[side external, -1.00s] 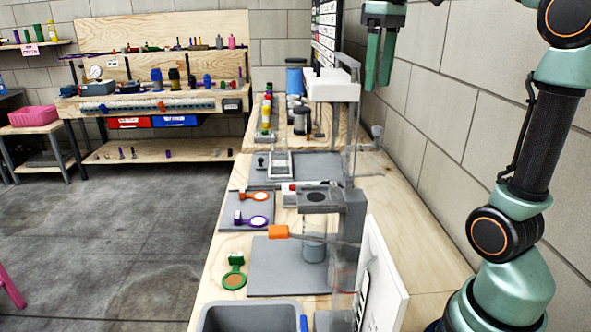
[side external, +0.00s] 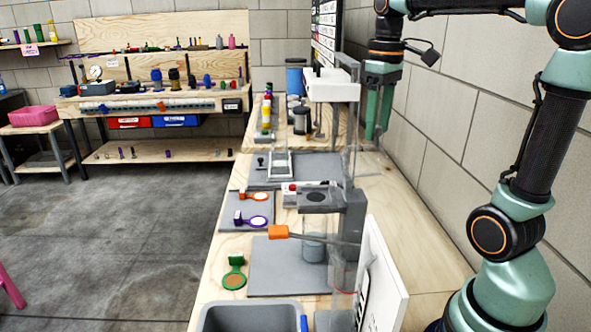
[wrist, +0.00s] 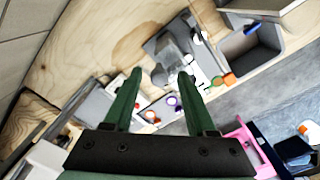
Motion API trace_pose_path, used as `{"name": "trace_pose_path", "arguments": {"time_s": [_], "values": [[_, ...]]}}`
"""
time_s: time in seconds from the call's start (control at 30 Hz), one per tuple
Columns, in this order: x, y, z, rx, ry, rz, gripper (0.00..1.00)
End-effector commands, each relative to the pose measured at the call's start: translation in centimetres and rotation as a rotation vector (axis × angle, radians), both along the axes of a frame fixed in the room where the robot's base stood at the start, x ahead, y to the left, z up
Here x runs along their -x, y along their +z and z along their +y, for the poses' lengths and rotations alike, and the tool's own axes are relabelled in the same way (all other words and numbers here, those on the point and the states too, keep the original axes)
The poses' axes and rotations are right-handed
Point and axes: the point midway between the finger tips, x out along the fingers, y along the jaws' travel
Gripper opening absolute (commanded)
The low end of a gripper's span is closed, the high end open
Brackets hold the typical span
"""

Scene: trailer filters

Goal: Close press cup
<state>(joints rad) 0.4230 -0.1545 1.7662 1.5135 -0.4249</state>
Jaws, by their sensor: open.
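A press with a grey column (side external: 353,215) and a grey top block (side external: 318,201) stands on the bench. A clear cup (side external: 314,245) sits below the block, and a lever with an orange handle (side external: 278,232) reaches out in front of it. I cannot tell for sure whether this is the task's press cup or whether it is open. My gripper (side external: 376,136) hangs above the back right of the bench, near the wall and apart from the press. In the wrist view my gripper (wrist: 161,76) has its two green fingers apart with nothing between them.
A taller stand with a white top (side external: 331,88) and clear uprights is just left of my gripper. Purple (side external: 252,221), orange (side external: 254,196) and green (side external: 233,272) handled pieces lie left. A grey bin (side external: 250,318) is in front. The bench's right strip is clear.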

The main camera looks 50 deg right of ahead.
Motion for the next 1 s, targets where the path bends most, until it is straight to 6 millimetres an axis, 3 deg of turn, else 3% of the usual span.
{"name": "trace_pose_path", "arguments": {"time_s": [0.2, 0.47, 0.6, 1.0], "values": [[0.01, -1.30, -0.06, 0.000, 0.000, -0.001, 0.57], [0.00, -1.36, -0.07, 0.000, 0.000, -0.001, 0.57], [0.01, -1.34, -0.06, 0.000, 0.000, -0.001, 0.03], [0.03, -1.33, -0.03, 0.000, 0.000, 0.001, 0.00]]}}
